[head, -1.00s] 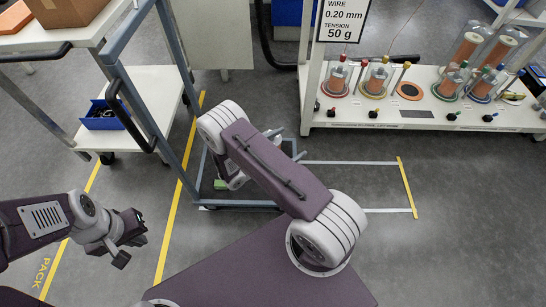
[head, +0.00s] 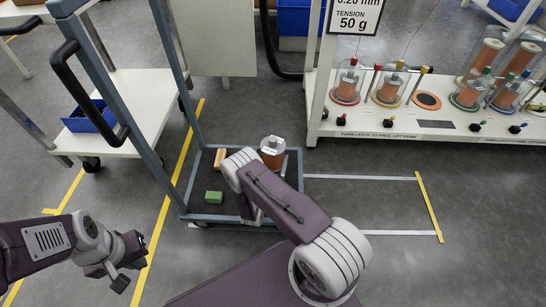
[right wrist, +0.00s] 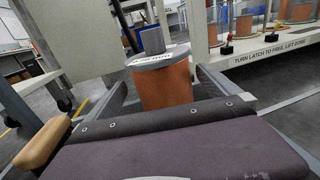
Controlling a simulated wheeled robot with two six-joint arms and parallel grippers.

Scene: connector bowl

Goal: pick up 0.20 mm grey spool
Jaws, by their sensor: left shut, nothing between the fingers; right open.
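A copper-coloured wire spool with a grey top (head: 272,150) stands upright in the back right corner of the low cart tray (head: 228,218). My left gripper (head: 130,268) is shut and empty, far left of the tray.
A green block (head: 214,197) and a wooden block (head: 220,158) share the tray. The cart's upright frame (head: 167,100) stands on its left. A white shelf (head: 400,125) behind on the right carries several coloured spool stations. Taped floor right of the tray is clear.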

